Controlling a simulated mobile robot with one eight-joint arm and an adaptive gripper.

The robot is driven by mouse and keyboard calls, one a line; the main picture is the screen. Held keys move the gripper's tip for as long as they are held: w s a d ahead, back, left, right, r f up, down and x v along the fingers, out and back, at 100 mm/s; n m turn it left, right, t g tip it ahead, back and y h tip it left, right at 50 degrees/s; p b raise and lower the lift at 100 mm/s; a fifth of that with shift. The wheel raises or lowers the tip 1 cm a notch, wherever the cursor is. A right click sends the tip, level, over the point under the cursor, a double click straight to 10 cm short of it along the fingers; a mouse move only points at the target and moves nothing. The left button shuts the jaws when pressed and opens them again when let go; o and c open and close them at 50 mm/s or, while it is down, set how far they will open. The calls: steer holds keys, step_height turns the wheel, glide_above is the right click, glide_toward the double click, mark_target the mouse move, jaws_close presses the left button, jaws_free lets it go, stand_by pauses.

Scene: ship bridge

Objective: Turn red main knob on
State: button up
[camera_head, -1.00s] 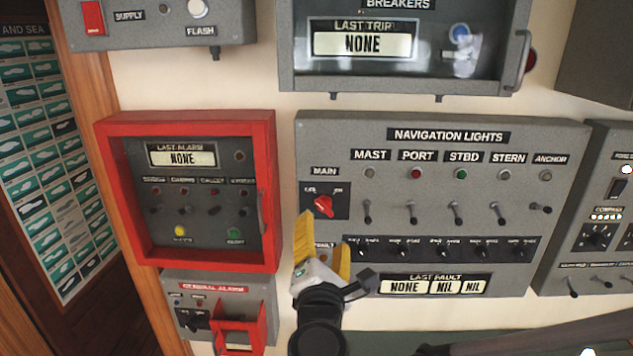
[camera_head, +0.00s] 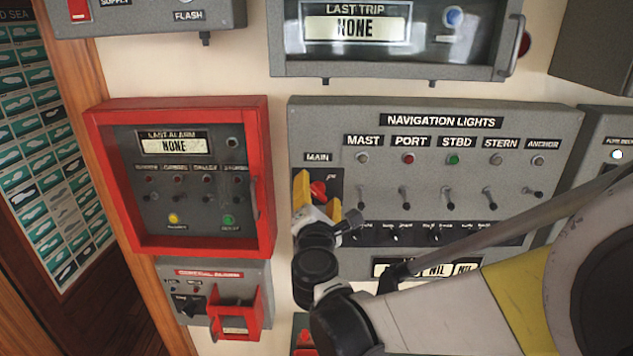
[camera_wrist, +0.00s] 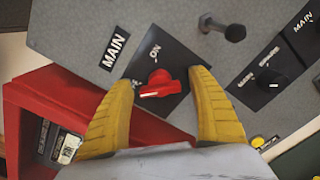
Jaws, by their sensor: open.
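The red main knob (camera_head: 319,190) sits on a black plate under the MAIN label on the navigation lights panel (camera_head: 400,112). In the wrist view the red knob (camera_wrist: 159,84) has its pointer end toward the lower left, with the word ON above it. My gripper (camera_head: 318,186) is at the knob, its yellow fingers apart. In the wrist view my gripper (camera_wrist: 165,100) has one finger on each side of the knob, with gaps visible on both sides. The lower part of the plate is hidden by the gripper in the head view.
Toggle switches (camera_head: 405,197) stick out right of the knob, and a row of small black knobs (camera_head: 392,233) lies below. A red-framed alarm box (camera_head: 100,180) stands out to the left.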

steer(key=c, duration=1.2)
steer(key=shift+m, duration=0.3)
steer(key=m+b, duration=0.2)
steer(key=m, duration=0.1)
steer(key=shift+f, duration=0.15)
steer(key=m+b, duration=0.2)
steer(key=m, duration=0.4)
steer(key=m+b, duration=0.1)
steer(key=m, duration=0.3)
steer(key=shift+m+b, duration=0.6)
steer(key=shift+m, duration=1.5)
